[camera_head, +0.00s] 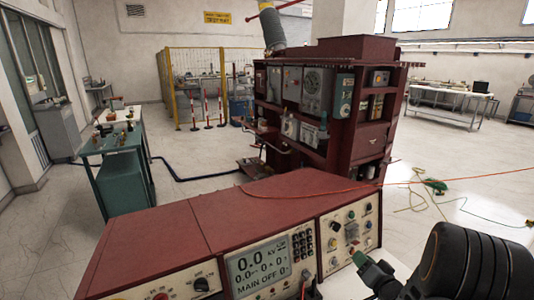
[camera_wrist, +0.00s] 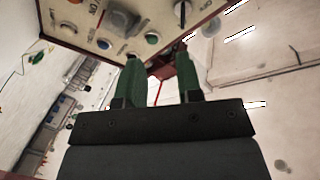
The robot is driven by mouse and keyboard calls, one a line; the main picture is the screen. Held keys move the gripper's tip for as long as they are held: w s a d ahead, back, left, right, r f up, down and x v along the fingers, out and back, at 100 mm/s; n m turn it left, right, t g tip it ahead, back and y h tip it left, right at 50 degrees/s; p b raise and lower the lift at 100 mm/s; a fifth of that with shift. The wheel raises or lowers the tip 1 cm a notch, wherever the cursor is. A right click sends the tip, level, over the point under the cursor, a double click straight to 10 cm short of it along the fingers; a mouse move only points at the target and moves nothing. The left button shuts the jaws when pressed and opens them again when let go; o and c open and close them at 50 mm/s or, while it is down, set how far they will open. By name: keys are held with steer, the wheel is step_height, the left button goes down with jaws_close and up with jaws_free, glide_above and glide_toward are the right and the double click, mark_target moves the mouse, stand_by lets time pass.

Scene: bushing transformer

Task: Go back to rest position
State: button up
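My gripper (camera_head: 360,258) with green fingers is at the lower right of the head view, beside the right end of the red control console (camera_head: 190,225). In the wrist view my gripper (camera_wrist: 158,60) has its two green fingers apart, with nothing held between them. The console's cream panel (camera_wrist: 100,20), with knobs and buttons, fills the top of the wrist view, close to the fingertips. I cannot tell whether a finger touches it. The console's screen (camera_head: 260,268) reads 0.0 kV and MAIN OFF.
A tall dark red equipment cabinet (camera_head: 368,140) stands behind the console. A green workbench (camera_head: 125,180) is at the left. A yellow fence (camera_head: 175,90) is at the back. An orange cable (camera_head: 450,178) crosses the area at the right. Floor between bench and cabinet is mostly clear.

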steer(key=s+d+f+g+h, duration=0.3)
steer(key=d+f+g+h, duration=0.15)
steer(key=f, duration=0.25)
steer(key=s+a+r+n+g+h, duration=0.1)
steer(key=s+a+r+g, duration=0.1)
steer(key=s+g, duration=0.45)
steer(key=s+a+r+n+g+y, duration=0.1)
steer(key=s+a+r, duration=0.3)
steer(key=a, duration=0.5)
steer(key=s+a+r+n+y, duration=0.2)
steer(key=s+a+r+n, duration=0.1)
steer(key=a+r, duration=0.6)
steer(key=shift+s+a+r+n+g, duration=0.25)
steer(key=shift+s+a+n+g, duration=0.15)
steer(key=shift+n, duration=0.2)
steer(key=shift+d, duration=0.1)
